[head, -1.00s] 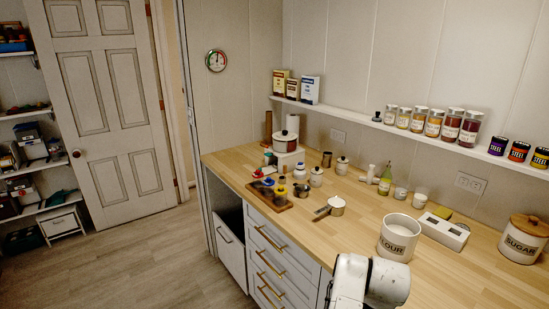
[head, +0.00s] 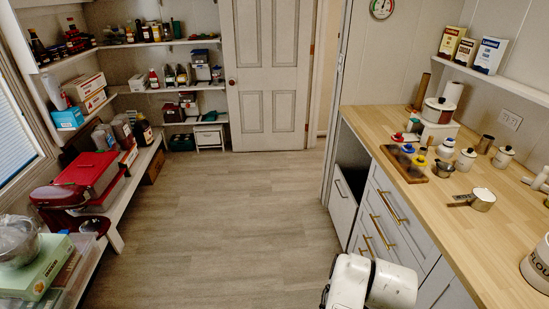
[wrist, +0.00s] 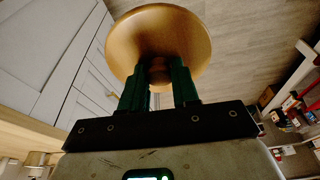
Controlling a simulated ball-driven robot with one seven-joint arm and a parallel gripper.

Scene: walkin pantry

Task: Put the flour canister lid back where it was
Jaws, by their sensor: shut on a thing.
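The flour canister lid (wrist: 160,25) is a round wooden disc with a knob. In the wrist view, my gripper (wrist: 158,74) is shut on its knob between two dark green fingers. The lid is in the air, with the wood floor beyond it. The flour canister (head: 539,266) is white with dark lettering and stands on the counter at the right edge of the head view, partly cut off; its top is only partly in view. The lid and gripper do not show in the head view.
The wooden counter (head: 500,225) runs along the right above drawers (head: 385,215). Loaded shelves line the left, with a red box (head: 88,172). The floor (head: 215,220) between is clear.

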